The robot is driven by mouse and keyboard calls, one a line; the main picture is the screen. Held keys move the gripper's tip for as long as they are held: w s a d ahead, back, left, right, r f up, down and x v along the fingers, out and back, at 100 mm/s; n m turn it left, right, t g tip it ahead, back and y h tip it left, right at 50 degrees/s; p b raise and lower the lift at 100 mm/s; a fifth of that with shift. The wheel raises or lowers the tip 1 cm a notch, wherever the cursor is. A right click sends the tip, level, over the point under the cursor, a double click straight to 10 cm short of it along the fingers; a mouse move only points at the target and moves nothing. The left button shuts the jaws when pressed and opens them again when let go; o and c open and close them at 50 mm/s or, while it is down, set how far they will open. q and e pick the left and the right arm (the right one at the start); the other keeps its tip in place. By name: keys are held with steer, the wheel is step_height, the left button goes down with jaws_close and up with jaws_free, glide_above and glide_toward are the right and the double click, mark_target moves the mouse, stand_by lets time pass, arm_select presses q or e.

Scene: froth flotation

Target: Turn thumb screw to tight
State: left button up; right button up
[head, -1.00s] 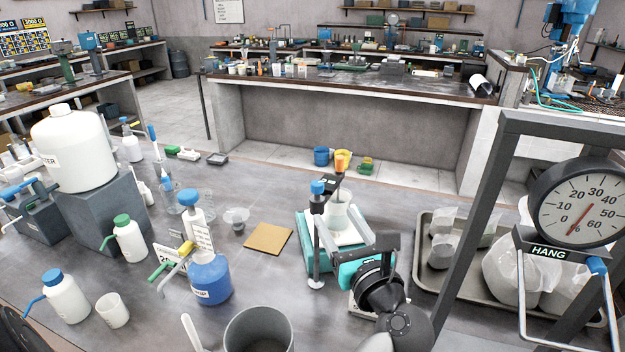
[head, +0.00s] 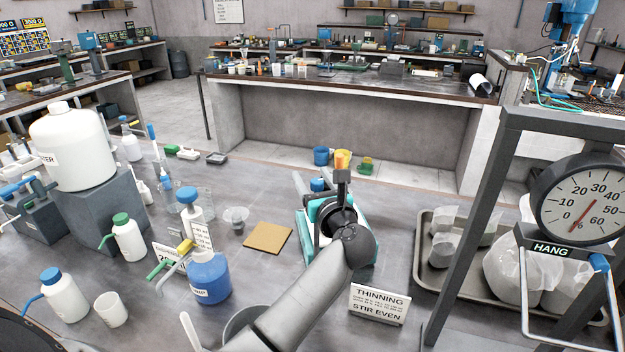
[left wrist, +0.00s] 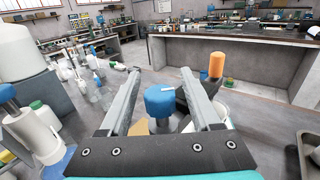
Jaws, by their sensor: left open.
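A blue knob (head: 317,185), which I take to be the thumb screw, tops a post on the teal-based stand (head: 362,252). In the left wrist view the blue knob (left wrist: 160,103) carries a small white mark and shows between my left gripper's fingers. My left gripper (left wrist: 161,78) is open, with a finger on either side of the knob; I cannot tell whether either touches it. In the head view my left gripper (head: 317,178) is over the stand, and my arm hides much of the stand. An orange cap (head: 341,160) stands just beyond. My right gripper is not in view.
A blue-bodied bottle (head: 208,278) and a tan pad (head: 268,238) are left of the stand. A hanging scale frame (head: 460,235) rises at the right.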

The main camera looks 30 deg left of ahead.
arm_select(q)
jaws_close()
stand_by(0.6)
